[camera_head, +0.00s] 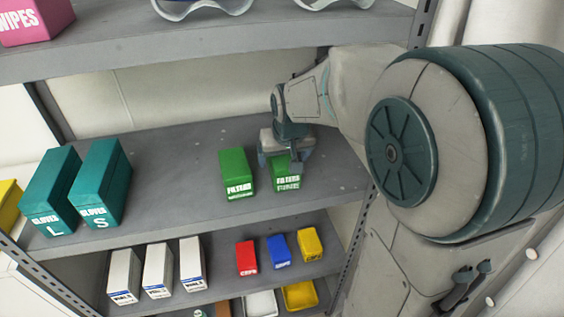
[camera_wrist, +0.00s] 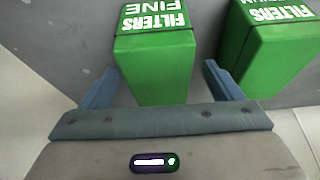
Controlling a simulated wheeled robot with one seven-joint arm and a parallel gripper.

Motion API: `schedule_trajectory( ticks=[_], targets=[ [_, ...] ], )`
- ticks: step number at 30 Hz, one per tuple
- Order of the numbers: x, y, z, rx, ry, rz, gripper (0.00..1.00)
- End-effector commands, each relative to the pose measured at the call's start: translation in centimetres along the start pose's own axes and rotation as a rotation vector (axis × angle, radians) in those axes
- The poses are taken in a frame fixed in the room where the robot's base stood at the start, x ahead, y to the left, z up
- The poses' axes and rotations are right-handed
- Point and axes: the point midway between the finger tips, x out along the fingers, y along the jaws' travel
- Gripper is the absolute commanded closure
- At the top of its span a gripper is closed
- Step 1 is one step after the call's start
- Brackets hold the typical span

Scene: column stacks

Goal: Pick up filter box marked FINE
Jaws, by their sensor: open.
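The green filter box marked FINE (camera_wrist: 152,70) stands in the wrist view between the two fingers of my gripper (camera_wrist: 162,78). The fingers are spread, with a visible gap on the right side of the box. In the head view, my gripper (camera_head: 282,164) is over the right one of two green boxes on the middle shelf, and that box (camera_head: 286,180) is partly covered by it. A second green FILTERS box (camera_head: 237,173) stands to its left; it shows on the right in the wrist view (camera_wrist: 272,50), its lower word only partly legible.
Teal GLOVES boxes L (camera_head: 50,190) and S (camera_head: 102,183) stand at the left of the same shelf (camera_head: 175,165). The upper shelf (camera_head: 240,38) overhangs my arm. A lower shelf holds white boxes (camera_head: 157,268) and small red, blue and yellow boxes. A shelf post is at the right.

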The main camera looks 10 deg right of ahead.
Motion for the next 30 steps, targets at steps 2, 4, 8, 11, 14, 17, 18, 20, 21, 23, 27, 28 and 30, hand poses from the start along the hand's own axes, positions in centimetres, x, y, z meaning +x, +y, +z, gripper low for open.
schedule_trajectory(
  ticks=[2,4,8,11,14,17,18,20,21,23,27,28,30],
  targets=[
    [1.3,0.1,0.1,0.002,-0.006,0.001,0.15],
    [2.3,0.2,0.1,0.002,-0.006,0.001,0.15],
    [3.6,0.2,0.0,0.001,-0.004,0.001,0.15],
    [3.9,0.2,0.0,0.000,-0.001,0.000,0.15],
    [4.0,0.1,0.0,0.000,-0.001,0.000,0.15],
    [4.0,0.1,0.0,0.000,-0.001,0.000,0.17],
    [3.9,0.1,0.0,0.000,-0.001,0.000,0.28],
    [3.9,0.1,0.0,0.000,-0.001,0.000,0.45],
    [3.9,0.1,0.0,0.000,-0.001,0.000,0.56],
    [3.9,0.1,0.0,0.000,-0.001,0.000,0.65],
    [3.9,0.1,0.0,0.000,-0.001,0.000,0.65],
    [3.9,0.1,0.0,0.000,-0.001,0.000,0.65],
    [3.9,0.1,0.0,0.000,-0.001,0.000,0.65]
  ],
)
